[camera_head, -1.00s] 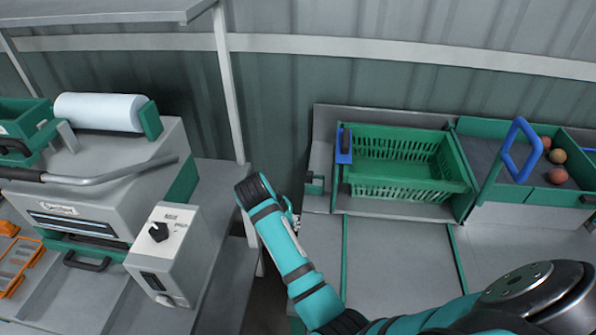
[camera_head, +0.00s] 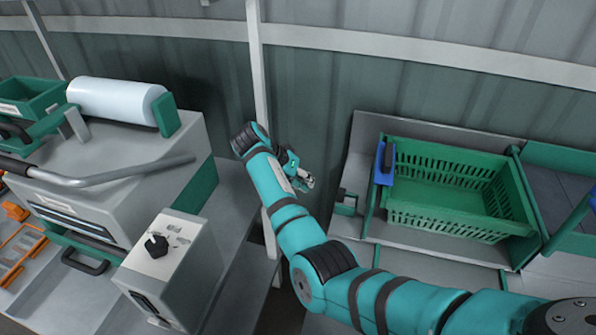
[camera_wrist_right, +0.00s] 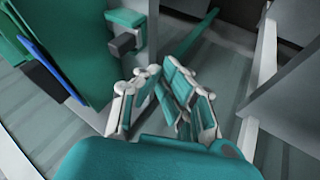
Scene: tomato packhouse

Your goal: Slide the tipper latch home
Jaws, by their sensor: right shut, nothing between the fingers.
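The tipper latch (camera_head: 345,202) is a small green bracket with a dark block, on the left side of the tipper that holds a green crate (camera_head: 455,230). In the right wrist view the latch (camera_wrist_right: 124,43) shows as a grey block standing out from a green plate, above and left of the fingers. My right gripper (camera_head: 305,180) is shut and empty, a little left of the latch and apart from it. Its pale and teal fingers (camera_wrist_right: 165,85) also show in the wrist view. My left gripper is not in view.
A blue handle (camera_head: 385,163) stands at the crate's left edge. A grey machine with a knob box (camera_head: 172,260) and a white roll (camera_head: 115,101) is at the left. A pale upright post (camera_head: 257,70) rises behind my right arm. A gap separates the two benches.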

